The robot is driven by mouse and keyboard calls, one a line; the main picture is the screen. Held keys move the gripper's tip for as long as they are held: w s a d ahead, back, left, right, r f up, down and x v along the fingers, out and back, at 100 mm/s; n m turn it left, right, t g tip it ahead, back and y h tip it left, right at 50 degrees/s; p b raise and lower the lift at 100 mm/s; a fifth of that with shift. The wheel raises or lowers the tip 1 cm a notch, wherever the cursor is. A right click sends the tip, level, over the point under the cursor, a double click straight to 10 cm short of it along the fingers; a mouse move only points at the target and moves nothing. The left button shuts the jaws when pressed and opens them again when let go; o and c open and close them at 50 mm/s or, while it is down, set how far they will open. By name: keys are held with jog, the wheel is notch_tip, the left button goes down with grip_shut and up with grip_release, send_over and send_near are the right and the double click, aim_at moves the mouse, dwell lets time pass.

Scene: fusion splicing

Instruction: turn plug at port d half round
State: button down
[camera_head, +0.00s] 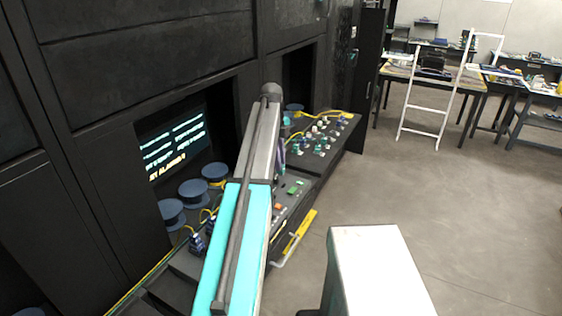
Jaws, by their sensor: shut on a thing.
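My arm, with teal and grey links, runs up the middle of the camera view and covers part of the bench. My gripper is hidden behind the arm, so I cannot see its jaws or what is between them. A dark sloping bench panel (343,142) to the right of the arm's far end carries several small white and teal connectors (319,127). The port letters are too small to read, so I cannot tell which one is port d or see its plug.
Blue spools (193,189) with yellow fibre stand left of the arm, below a lit screen (174,143) in the dark cabinet wall. A yellow bar (300,232) lies along the bench's front edge. Clear floor (440,190) lies to the right, with worktables (437,80) and a white ladder-like frame (411,103) behind.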

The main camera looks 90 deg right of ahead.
jog(key=shift+w+a+b, duration=0.6)
jog(key=shift+w+a, duration=1.45)
jog(key=shift+w, duration=5.1)
jog(key=shift+f+b, duration=1)
jog(key=shift+f, duration=2.1)
jog(key=shift+w+p, duration=0.1)
jog(key=shift+p, duration=0.4)
jog(key=shift+f, duration=0.55)
jog(key=c, duration=1.6)
grip_release()
